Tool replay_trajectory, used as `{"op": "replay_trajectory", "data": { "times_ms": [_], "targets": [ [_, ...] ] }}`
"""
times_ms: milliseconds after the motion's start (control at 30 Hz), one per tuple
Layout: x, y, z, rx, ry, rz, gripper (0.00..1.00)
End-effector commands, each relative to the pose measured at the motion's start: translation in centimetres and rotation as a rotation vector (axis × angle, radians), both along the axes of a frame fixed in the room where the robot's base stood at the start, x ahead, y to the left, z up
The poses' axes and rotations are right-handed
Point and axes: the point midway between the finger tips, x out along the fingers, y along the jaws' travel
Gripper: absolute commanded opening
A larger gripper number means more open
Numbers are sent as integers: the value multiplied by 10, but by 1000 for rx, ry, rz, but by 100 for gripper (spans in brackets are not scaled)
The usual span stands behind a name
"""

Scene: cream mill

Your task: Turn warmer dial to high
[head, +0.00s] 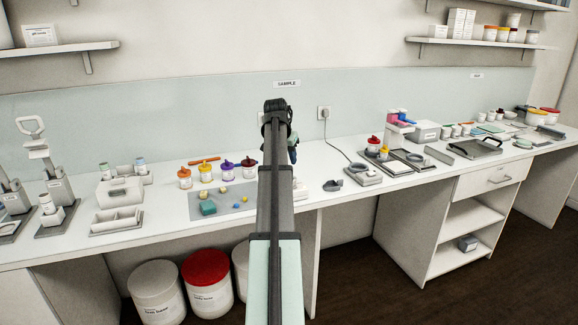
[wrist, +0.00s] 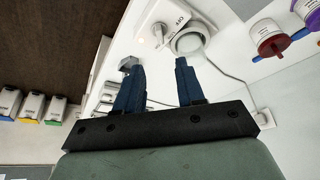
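A white device with a pale round plate (wrist: 190,40) shows at the top of the wrist view and looks like the warmer. A small round knob (wrist: 159,30), which looks like its dial, sits on the panel beside printed marks. In the head view my gripper (head: 292,152) is partly hidden behind my arm. I cannot tell there which bench device is the warmer.
Jars with purple (wrist: 298,5) and dark red (wrist: 264,27) lids stand right of the plate in the wrist view. In the head view a cord runs from the wall outlet (head: 324,113) to a grey device (head: 366,178). A grey mat (head: 225,212) with small items lies left of my arm.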

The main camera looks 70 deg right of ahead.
Motion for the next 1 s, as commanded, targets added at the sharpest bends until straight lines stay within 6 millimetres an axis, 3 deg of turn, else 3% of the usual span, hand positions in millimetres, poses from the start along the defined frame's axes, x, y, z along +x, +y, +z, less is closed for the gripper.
{"op": "replay_trajectory", "data": {
  "times_ms": [200,833,1000],
  "targets": [
    [0,5,13,0,0,0,38],
    [1,7,13,1,1,2,38],
    [22,29,-4,19,25,70,38]
  ]
}}
